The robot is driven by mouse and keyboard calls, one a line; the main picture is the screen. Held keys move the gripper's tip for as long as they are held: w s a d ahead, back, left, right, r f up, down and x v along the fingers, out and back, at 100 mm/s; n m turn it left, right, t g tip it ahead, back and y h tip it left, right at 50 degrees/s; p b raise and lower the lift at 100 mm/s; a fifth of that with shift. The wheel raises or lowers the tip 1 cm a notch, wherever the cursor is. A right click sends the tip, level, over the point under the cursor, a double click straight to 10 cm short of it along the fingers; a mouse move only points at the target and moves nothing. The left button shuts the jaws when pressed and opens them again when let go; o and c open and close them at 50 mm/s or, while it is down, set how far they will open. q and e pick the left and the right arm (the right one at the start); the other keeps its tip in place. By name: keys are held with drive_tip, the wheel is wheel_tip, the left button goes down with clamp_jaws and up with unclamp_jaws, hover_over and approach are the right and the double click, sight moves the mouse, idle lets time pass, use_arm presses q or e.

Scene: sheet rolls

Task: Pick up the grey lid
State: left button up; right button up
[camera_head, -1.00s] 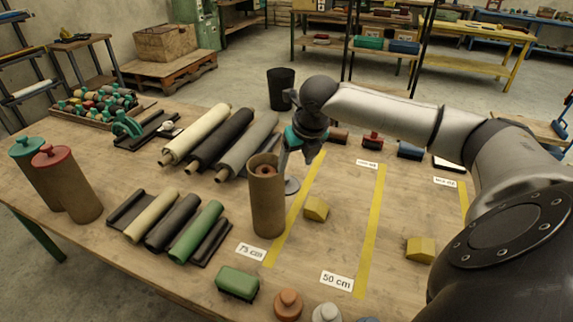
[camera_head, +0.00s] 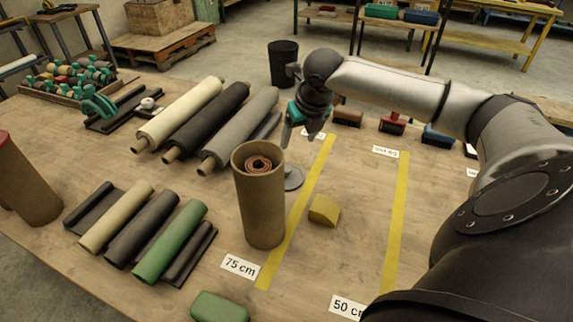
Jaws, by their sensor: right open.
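A flat grey disc, the grey lid (camera_head: 293,178), lies on the table just behind and right of an open brown tube (camera_head: 259,210). The tube hides part of its left side. The tube stands upright with a reddish-brown roll (camera_head: 259,164) inside. My right gripper (camera_head: 299,136) points down above and behind the lid, close to the tube's rim. It is open and apart from the lid. My left gripper is not in view.
Cream, black and grey rolls (camera_head: 238,130) lie left of the tube, with smaller rolls (camera_head: 170,243) in front. A yellow block (camera_head: 324,210) sits right of the tube. Yellow tape strips (camera_head: 395,225) cross the table. A brown tube (camera_head: 24,185) stands at the left edge.

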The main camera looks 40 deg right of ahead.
drive_tip(key=f, duration=0.1)
drive_tip(key=b, duration=0.3)
hover_over(287, 169)
drive_tip(key=s, duration=0.2)
wheel_tip(287, 169, down, 9)
drive_tip(key=shift+s+a+r, duration=0.1)
drive_tip(key=shift+a+r, duration=0.05)
drive_tip(key=shift+r, duration=0.05)
drive_tip(key=x, duration=0.1)
drive_tip(key=b+x, duration=0.1)
drive_tip(key=x, duration=0.2)
drive_tip(key=shift+a+f+b, duration=0.15)
drive_tip(key=shift+a+b, duration=0.1)
drive_tip(key=shift+b, duration=0.05)
drive_tip(key=shift+f, duration=0.3)
drive_tip(key=shift+w+d, duration=0.1)
drive_tip(key=shift+w, duration=0.15)
drive_tip(key=shift+c, duration=1.2)
drive_tip(key=c, duration=0.6)
drive_tip(key=shift+c, duration=1.4)
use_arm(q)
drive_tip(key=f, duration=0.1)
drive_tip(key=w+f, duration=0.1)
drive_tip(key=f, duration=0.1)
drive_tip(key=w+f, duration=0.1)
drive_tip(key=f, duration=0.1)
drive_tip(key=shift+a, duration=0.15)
use_arm(e)
clamp_jaws()
